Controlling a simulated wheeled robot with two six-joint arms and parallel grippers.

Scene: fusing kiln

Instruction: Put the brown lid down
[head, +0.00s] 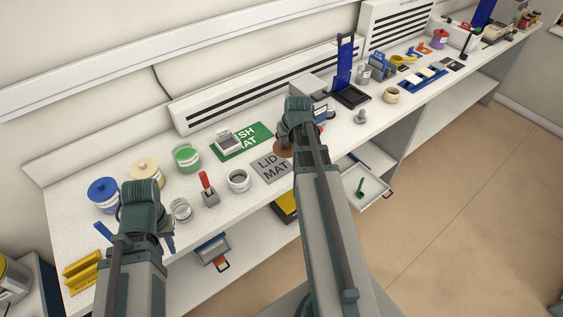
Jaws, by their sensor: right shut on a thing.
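The brown lid (281,150) shows as a small brown patch at the left side of my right gripper (292,143), which is shut on it. Most of the lid is hidden behind the gripper and arm. It is at the upper right corner of the grey mat lettered "LID MAT" (267,169); I cannot tell whether it touches the mat or the bench. The visible part of the mat is bare. My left gripper (143,236) is over the left end of the bench, with its fingers mostly hidden by its own wrist.
A green mat (262,132) with a grey-white block (228,141) lies behind the lid mat.

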